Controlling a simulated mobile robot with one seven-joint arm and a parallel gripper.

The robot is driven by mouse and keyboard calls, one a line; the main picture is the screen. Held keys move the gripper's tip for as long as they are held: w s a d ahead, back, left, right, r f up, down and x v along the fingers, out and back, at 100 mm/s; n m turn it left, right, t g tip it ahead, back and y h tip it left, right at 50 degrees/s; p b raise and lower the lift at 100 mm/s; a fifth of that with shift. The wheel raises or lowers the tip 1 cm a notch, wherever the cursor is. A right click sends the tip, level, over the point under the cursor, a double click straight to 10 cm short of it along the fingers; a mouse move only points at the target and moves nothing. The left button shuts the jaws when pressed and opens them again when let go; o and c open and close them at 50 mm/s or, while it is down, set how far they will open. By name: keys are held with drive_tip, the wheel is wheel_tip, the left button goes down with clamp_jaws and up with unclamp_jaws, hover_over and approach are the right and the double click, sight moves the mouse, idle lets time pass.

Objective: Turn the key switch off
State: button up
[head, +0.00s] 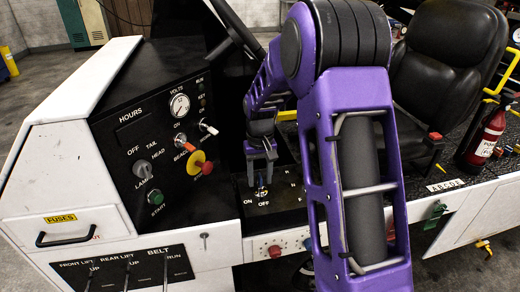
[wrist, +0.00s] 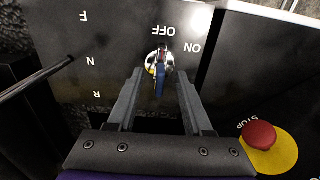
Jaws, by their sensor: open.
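The key switch (wrist: 154,60) is a round silver lock on a black panel, with a blue-handled key (wrist: 160,84) in it. OFF and ON labels stand beside it, upside down in the wrist view. In the head view the key switch (head: 261,191) shows just below my gripper (head: 262,172). My gripper (wrist: 159,76) is open, pointing at the panel, with one finger on each side of the key. Gaps show between the key and both fingers, so neither appears to touch it. The exact setting of the key is hard to read.
A red stop button (wrist: 260,135) on a yellow disc is close to my gripper's right in the wrist view. A thin lever (wrist: 38,76) reaches in at the left. In the head view a steering wheel (head: 236,32) and black seat (head: 447,62) flank my arm.

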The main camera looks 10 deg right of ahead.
wheel_tip(320, 180, up, 15)
drive_tip(key=p, duration=0.1)
drive_tip(key=shift+r, duration=0.2)
